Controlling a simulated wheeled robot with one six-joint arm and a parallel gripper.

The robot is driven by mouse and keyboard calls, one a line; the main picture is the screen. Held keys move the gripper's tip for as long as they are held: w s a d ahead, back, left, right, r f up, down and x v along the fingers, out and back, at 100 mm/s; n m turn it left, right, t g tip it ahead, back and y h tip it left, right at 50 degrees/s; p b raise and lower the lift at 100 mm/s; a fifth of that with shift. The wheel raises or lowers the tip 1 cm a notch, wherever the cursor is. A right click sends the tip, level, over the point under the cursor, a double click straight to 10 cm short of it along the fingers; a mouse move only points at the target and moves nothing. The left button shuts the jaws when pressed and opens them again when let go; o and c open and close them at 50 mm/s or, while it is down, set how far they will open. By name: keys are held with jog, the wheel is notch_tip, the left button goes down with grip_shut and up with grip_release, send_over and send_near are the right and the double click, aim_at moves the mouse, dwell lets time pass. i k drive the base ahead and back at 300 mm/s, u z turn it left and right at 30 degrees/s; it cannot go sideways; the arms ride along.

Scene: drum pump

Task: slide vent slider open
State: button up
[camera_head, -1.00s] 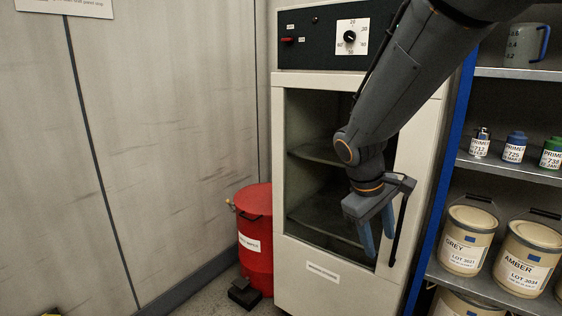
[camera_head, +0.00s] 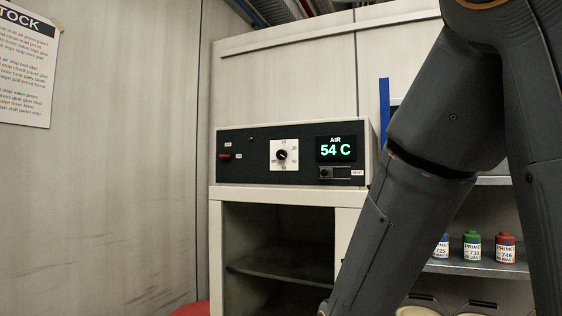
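The vent slider (camera_head: 326,173) is a small dark knob at the left end of a short light-edged slot. It sits low on the right of the black control panel (camera_head: 262,167), just under the green display. A small white label (camera_head: 357,172) stands right of the slot; its text is too small to read surely. My gripper is out of view, below the picture's lower edge. My dark grey arm crosses the right half of the view and hides the cabinet's lower right side.
The display (camera_head: 336,149) reads AIR 54 C. A white dial (camera_head: 284,155) and a red switch (camera_head: 224,156) sit left of it. The cabinet's shelved chamber (camera_head: 280,245) stands open below. Primer bottles (camera_head: 472,246) stand on a shelf at right.

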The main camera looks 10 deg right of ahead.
aim_at(324, 172)
jog(key=u, duration=0.05)
jog(key=k, duration=0.6)
jog(key=u, duration=0.35)
jog(key=i, duration=1.45)
jog(key=z, duration=0.45)
